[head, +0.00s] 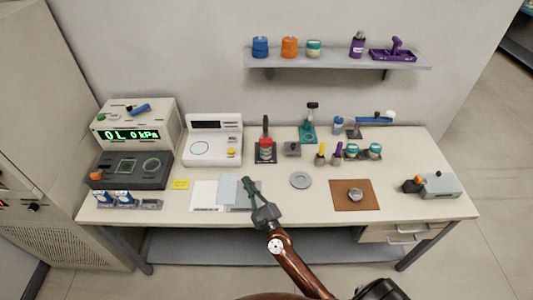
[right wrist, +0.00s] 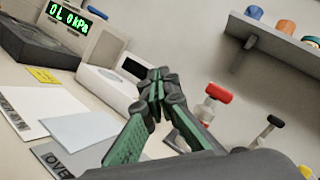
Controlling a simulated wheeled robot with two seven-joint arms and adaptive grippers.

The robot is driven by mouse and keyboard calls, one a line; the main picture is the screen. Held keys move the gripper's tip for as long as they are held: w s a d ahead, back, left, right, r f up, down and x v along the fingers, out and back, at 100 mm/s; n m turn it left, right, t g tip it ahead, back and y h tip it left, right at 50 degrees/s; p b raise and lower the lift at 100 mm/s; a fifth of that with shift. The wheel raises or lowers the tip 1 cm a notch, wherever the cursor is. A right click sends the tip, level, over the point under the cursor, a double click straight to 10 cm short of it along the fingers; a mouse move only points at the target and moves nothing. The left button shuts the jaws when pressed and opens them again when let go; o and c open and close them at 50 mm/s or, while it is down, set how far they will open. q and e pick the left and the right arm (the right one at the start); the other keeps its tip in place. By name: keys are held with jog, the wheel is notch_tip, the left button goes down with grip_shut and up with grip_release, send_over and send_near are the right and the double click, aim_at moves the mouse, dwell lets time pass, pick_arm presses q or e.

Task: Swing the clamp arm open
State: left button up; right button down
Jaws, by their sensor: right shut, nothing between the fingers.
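A small device with a red part and an upright dark handle (head: 265,145) stands on a dark base near the middle of the bench. In the right wrist view its red part (right wrist: 218,92) shows to the right of my fingers. A teal stand with a black top (head: 308,132) is behind it to the right. I cannot tell for sure which of these carries the clamp arm. My right gripper (head: 246,183) is shut and empty, above the sheets in front of the red-topped device and apart from it. In the right wrist view its green fingers (right wrist: 157,82) meet at the tips. My left gripper is not in view.
A white instrument (head: 213,143) and a dark box below a kPa display (head: 131,135) stand at left. A grey ring (head: 300,180), brown mat (head: 354,202) and grey box with an orange knob (head: 440,186) lie right. A shelf (head: 340,58) hangs behind.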

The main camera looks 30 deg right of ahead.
jog(key=w+d+f+m+g+h, duration=0.1)
jog(key=d+f+m+g+h, duration=0.1)
jog(key=d+m+h, duration=0.7)
jog(key=m+g+h, duration=0.1)
jog(key=m, duration=0.5)
jog(key=shift+w+d+f+g, duration=0.35)
jog(key=shift+w+f+g, duration=0.05)
jog(key=x, duration=1)
jog(key=shift+r+p, duration=0.15)
jog(key=shift+p, duration=0.2)
